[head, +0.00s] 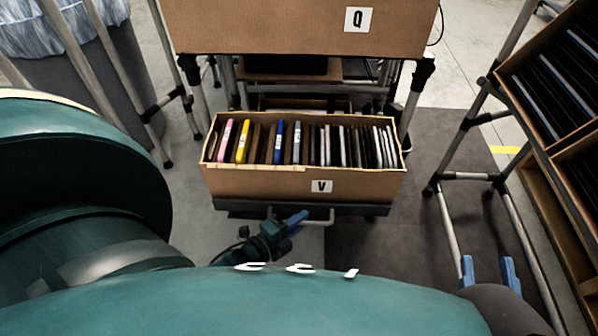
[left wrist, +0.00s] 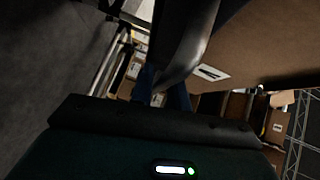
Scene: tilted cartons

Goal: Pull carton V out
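Carton V (head: 250,183) is an open brown box with a white V label, filled with a row of upright thin items. It sits on a dark tray (head: 240,208) with a grey bar handle (head: 325,222) at its front. My left gripper (head: 294,221) is at this handle, its blue fingers close together around the bar. In the left wrist view the blue fingers (left wrist: 163,90) have a grey curved piece between them; their tips are partly hidden. My right gripper (head: 488,271) is at the lower right, its blue fingers apart and empty.
Carton Q (head: 290,28) stands on the shelf above carton V. Rack posts (head: 415,95) flank it. A tilted rack with cartons (head: 560,85) stands at the right, its leg (head: 525,235) near my right gripper. Dark mat (head: 385,250) lies clear in front.

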